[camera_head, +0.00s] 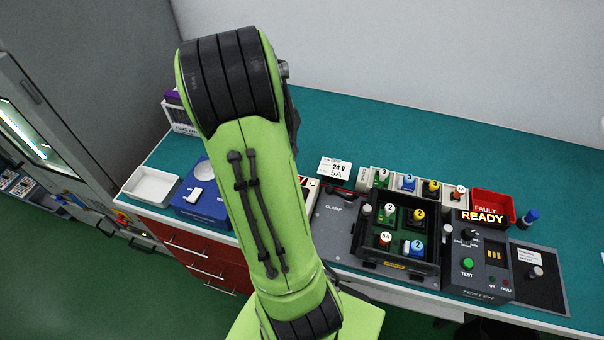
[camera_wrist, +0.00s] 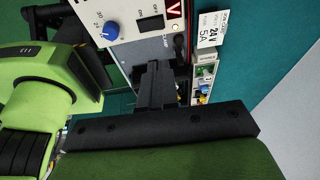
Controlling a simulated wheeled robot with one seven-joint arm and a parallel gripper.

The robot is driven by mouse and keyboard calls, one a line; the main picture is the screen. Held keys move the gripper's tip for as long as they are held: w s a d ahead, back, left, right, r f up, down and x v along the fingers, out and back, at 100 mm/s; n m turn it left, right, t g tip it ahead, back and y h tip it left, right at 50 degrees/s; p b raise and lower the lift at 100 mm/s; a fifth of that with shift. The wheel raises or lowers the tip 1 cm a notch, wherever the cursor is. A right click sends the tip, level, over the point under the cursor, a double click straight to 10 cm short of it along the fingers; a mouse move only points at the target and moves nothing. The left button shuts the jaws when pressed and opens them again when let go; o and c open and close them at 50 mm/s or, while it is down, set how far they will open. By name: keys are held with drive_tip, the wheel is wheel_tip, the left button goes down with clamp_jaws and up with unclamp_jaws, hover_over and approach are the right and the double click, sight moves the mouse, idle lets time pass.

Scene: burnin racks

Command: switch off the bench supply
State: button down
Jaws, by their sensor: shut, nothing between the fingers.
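The bench supply shows in the wrist view as a pale front panel (camera_wrist: 130,22) with a blue knob (camera_wrist: 110,29), a dark switch (camera_wrist: 151,24) between OFF and ON markings, a lit lamp (camera_wrist: 176,27) and part of a red lit display (camera_wrist: 174,8). Which way the switch is set is too small to tell. My gripper (camera_wrist: 157,68) is shut and empty, its dark fingertips just below the panel in the picture, near the switch. I cannot tell whether they touch it. In the head view my arm hides the gripper and most of the supply (camera_head: 309,187).
A 24 V 5A card (camera_head: 334,168) lies behind the supply. Right of my arm are a black tray (camera_head: 372,258) with numbered parts, a tester (camera_head: 478,285) reading READY and a red bin (camera_head: 492,203). A blue device (camera_head: 185,209) and white tray (camera_head: 150,187) stand left.

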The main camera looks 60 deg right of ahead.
drive_tip(key=x, duration=0.4)
drive_tip(key=b+x, duration=0.1)
drive_tip(key=x, duration=0.3)
drive_tip(key=w+x, duration=0.1)
drive_tip(key=x, duration=0.3)
drive_tip(key=shift+a+f, duration=0.1)
drive_tip(key=shift+f, duration=0.45)
drive_tip(key=shift+w+f, duration=0.1)
drive_tip(key=shift+f, duration=0.25)
drive_tip(key=shift+f+b, duration=0.5)
drive_tip(key=shift+b, duration=0.55)
drive_tip(key=shift+r, duration=0.2)
drive_tip(key=shift+a, duration=0.15)
